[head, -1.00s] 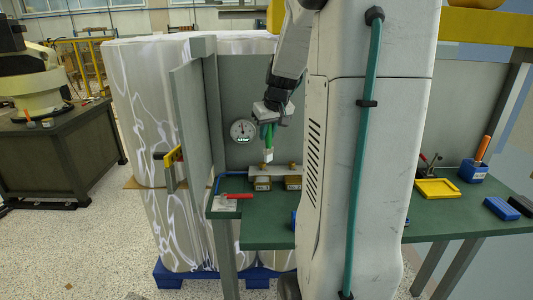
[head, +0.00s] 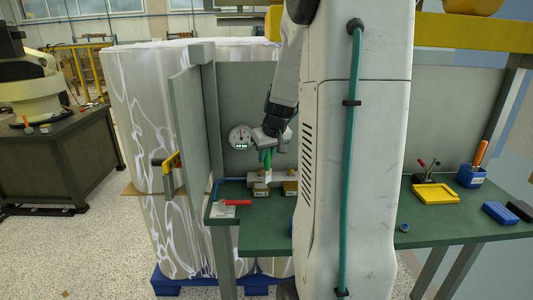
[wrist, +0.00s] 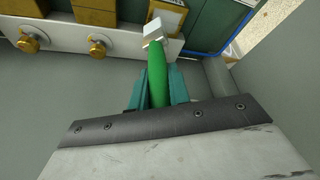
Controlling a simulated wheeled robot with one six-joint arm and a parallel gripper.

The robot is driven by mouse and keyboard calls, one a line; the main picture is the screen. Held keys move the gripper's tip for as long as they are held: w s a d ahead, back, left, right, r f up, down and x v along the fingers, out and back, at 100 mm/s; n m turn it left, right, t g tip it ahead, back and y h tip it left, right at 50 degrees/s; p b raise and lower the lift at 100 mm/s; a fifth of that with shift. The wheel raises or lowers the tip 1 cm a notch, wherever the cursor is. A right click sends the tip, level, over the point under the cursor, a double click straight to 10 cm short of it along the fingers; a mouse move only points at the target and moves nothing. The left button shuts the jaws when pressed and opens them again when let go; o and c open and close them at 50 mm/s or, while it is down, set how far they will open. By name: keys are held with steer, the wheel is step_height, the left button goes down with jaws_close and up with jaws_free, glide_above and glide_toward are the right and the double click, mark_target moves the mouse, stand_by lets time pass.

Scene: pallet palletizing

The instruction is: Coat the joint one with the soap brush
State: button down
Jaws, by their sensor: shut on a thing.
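My gripper (head: 268,152) is shut on the green handle of the soap brush (wrist: 158,76), its teal fingers on either side. The brush points down, and its white head (wrist: 152,27) is at the pale manifold bar (wrist: 62,38). In the head view the brush head overlaps the bar's left part. Two brass fittings (wrist: 33,40) (wrist: 100,45) stand clear along the bar in the wrist view. A brass bit beside the brush head is mostly hidden by it. I cannot tell whether the bristles touch it, nor which fitting is joint one.
A round gauge (head: 240,137) is on the grey back panel above the bar. A red-handled tool (head: 234,202) lies at the bench's left. A yellow tray (head: 436,194) and blue holder (head: 471,176) stand at right. A grey side panel (head: 188,130) closes the left.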

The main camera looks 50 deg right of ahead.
steer(key=shift+f, duration=0.65)
stand_by(0.8)
stand_by(1.8)
steer(key=shift+r, duration=0.15)
steer(key=shift+r, duration=3.45)
